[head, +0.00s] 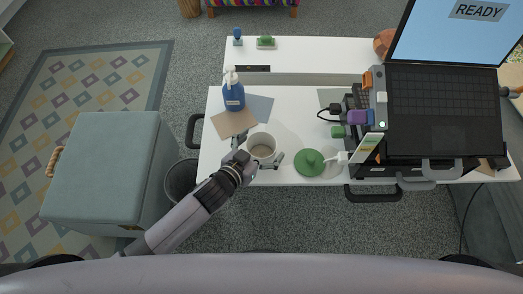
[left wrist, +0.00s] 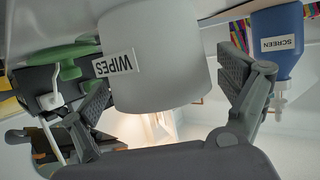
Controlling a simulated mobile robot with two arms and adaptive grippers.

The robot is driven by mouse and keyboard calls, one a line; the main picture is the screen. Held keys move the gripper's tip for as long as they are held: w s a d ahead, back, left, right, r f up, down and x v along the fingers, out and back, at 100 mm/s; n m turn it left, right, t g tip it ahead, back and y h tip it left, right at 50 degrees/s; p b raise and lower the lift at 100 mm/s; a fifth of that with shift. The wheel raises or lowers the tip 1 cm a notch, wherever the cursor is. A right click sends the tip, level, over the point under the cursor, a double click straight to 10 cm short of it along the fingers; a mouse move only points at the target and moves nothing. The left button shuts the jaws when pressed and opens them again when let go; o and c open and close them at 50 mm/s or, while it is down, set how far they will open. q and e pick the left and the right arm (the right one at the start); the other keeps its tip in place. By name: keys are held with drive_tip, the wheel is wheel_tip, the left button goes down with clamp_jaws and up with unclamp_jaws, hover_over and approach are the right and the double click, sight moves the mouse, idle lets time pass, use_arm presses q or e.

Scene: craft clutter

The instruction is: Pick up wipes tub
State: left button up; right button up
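The wipes tub (head: 262,148) is a white-grey open-topped cylinder near the front edge of the white table. In the left wrist view the tub (left wrist: 160,60) shows upside down, with its "WIPES" label facing the camera. My left gripper (head: 258,159) is low at the tub's near side, one finger on each side of it. In the left wrist view the fingers (left wrist: 168,85) are apart with the tub between them; a narrow gap shows at the right finger. Contact on the other side is unclear. My right gripper is not in view.
A blue "SCREEN" pump bottle (head: 234,94) stands behind the tub by a brown card (head: 233,123). A green knobbed lid (head: 311,163) lies to the right. A laptop (head: 440,110) on a dark stand fills the table's right. A bin (head: 181,180) and padded box (head: 105,170) stand left.

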use_arm(q)
drive_tip(key=c, duration=1.1)
drive_tip(key=shift+o, duration=0.2)
